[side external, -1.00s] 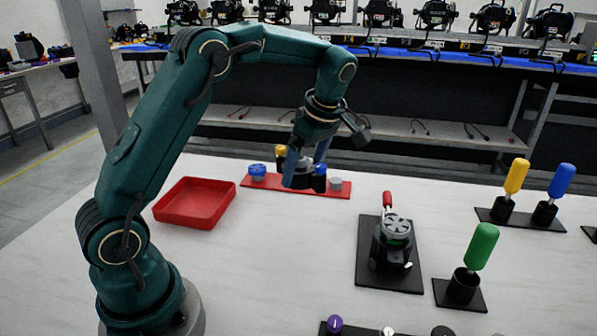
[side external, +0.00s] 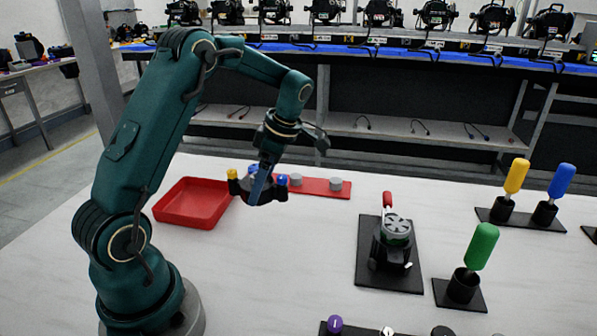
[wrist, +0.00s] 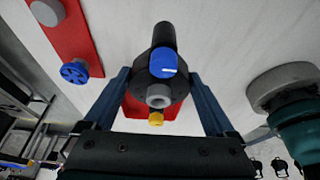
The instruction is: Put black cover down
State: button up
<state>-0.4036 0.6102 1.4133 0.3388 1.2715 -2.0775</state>
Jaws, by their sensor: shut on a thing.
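The black cover (side external: 272,192) is round and dark, with a yellow knob and a blue knob on its edge. My gripper (side external: 260,188) is shut on it and holds it up above the table, just right of the red tray (side external: 160,214). In the wrist view the cover (wrist: 146,78) sits between the two blue fingers, with its blue knob, grey hub and yellow knob showing. Its underside is hidden.
A red strip (side external: 317,187) with grey and blue knobs lies behind the cover. A black plate with a device (side external: 392,240) stands to the right, beside green (side external: 481,247), yellow (side external: 516,176) and blue (side external: 561,181) handles.

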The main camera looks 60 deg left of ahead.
aim_at(280, 193)
jog(key=w+d+f, duration=0.2)
jog(key=w, duration=0.1)
jog(key=shift+d+f, duration=0.1)
jog(key=shift+f, duration=2)
jog(key=shift+f, duration=0.1)
jog(key=o, duration=0.9)
jog(key=shift+f, duration=0.1)
jog(key=shift+o, duration=0.2)
